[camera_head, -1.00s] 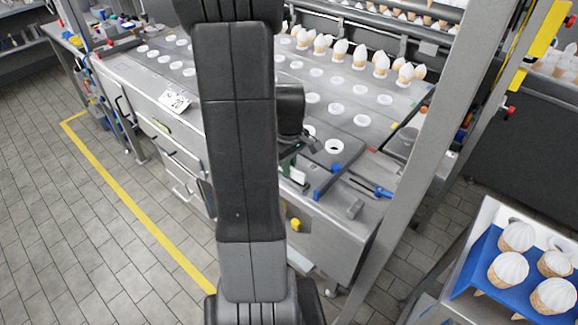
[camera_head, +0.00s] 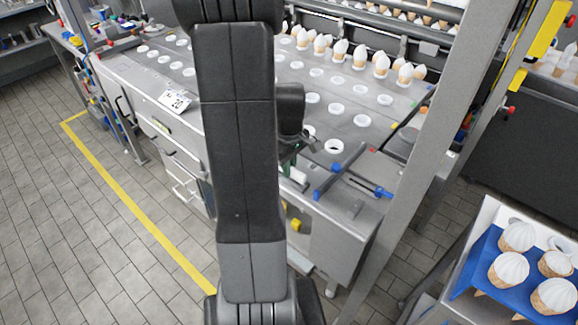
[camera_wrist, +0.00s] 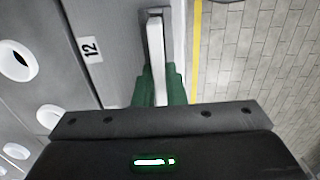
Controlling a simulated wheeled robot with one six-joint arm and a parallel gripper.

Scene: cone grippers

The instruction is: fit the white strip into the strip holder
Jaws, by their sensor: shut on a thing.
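The white strip (camera_wrist: 157,60) is held between the green fingers of my gripper (camera_wrist: 160,88) in the wrist view, its long side pointing away from the wrist. It lies along the edge of the metal work table. A grey edge shows close beside the strip's far part; I cannot tell whether this is the strip holder or whether the strip touches it. In the head view, my arm hides most of this area. A small part of the white strip (camera_head: 298,175) shows beside my gripper (camera_head: 290,167), near the table's front edge.
The metal table (camera_head: 325,75) has rows of white rings and several white-topped cones at the back. Blue-handled tools (camera_head: 383,192) lie near its right corner. A grey post (camera_head: 440,140) stands right of it. A blue tray (camera_head: 483,262) with cones is at lower right. Tiled floor lies left.

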